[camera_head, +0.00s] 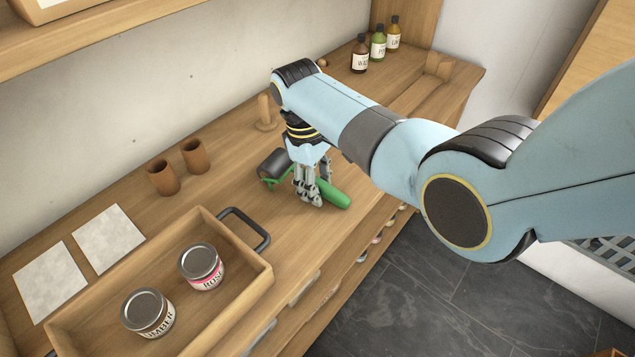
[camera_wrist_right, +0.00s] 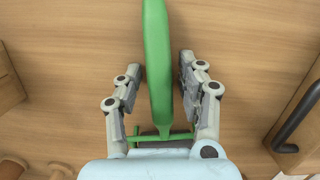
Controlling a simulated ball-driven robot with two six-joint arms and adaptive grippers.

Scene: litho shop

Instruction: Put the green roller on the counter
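The green roller (camera_head: 333,195) lies on the wooden counter (camera_head: 226,172), its green handle toward the front edge and its dark cylinder (camera_head: 273,164) toward the wall. My right gripper (camera_head: 308,196) points down over the handle. In the right wrist view, the green handle (camera_wrist_right: 158,60) runs between the two fingers of my right gripper (camera_wrist_right: 160,78), with a gap on each side. The fingers are apart and not closed on it. My left gripper is not in view.
A wooden tray (camera_head: 240,289) with a black handle holds two labelled tins (camera_head: 201,266). Two brown cups (camera_head: 195,156), a wooden peg (camera_head: 265,112) and pale sheets (camera_head: 108,238) are on the counter. Several bottles (camera_head: 378,43) stand at the back right.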

